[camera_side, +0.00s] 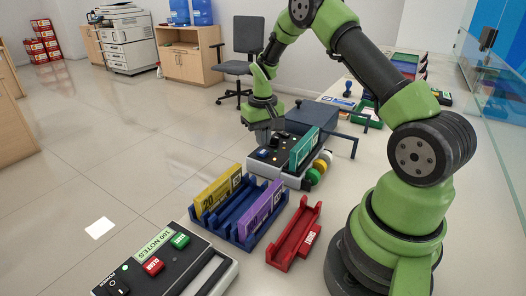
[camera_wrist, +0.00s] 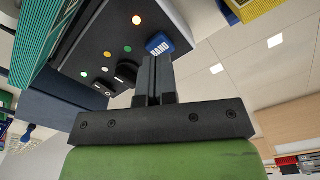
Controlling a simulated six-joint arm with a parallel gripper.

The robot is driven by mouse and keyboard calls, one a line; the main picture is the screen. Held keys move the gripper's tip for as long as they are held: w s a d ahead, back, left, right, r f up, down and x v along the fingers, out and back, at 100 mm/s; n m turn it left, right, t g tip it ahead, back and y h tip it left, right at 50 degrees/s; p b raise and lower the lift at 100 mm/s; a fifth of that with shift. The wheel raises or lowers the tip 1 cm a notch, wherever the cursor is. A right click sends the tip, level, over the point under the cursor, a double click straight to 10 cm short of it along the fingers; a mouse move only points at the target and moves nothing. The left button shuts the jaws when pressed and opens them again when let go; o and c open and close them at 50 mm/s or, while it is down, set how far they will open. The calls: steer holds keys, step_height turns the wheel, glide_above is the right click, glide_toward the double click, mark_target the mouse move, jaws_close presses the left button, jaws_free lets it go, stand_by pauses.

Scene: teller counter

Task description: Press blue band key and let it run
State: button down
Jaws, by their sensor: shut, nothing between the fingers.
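The blue key marked BAND (camera_wrist: 160,44) is on the dark top of the banding machine (camera_wrist: 95,40). In the side view the blue key (camera_side: 263,154) shows at the left of the machine's top (camera_side: 287,178). My gripper (camera_wrist: 155,62) is shut and empty, its fingertips at the key's near edge in the wrist view. In the side view my gripper (camera_side: 268,142) points down just above the key. I cannot tell if the tips touch it. A teal note bundle (camera_side: 303,148) stands upright in the machine. Small orange, green and white lights (camera_wrist: 136,20) show on the panel.
A blue rack (camera_side: 236,238) holds a yellow bundle (camera_side: 217,192) and a purple bundle (camera_side: 262,211). A red tray (camera_side: 297,236) is empty. A control box with green and red keys (camera_side: 165,266) stands in front. A dark frame (camera_side: 345,140) extends right of the machine.

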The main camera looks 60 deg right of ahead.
mark_target(262, 152)
step_height(262, 152, up, 6)
steer(key=shift+r, duration=0.25)
stand_by(0.5)
steer(key=s+a+r+n+t, duration=0.1)
steer(key=s+a+r+t, duration=0.4)
steer(key=a+r, duration=0.75)
steer(key=s+a+r+t+y, duration=0.1)
steer(key=s+a+r, duration=0.1)
steer(key=s, duration=0.5)
steer(key=s+a+r+n+t+y, duration=0.1)
steer(key=s+a+r, duration=0.1)
steer(key=s+a, duration=0.2)
steer(key=s, duration=0.3)
steer(key=shift+a, duration=0.4)
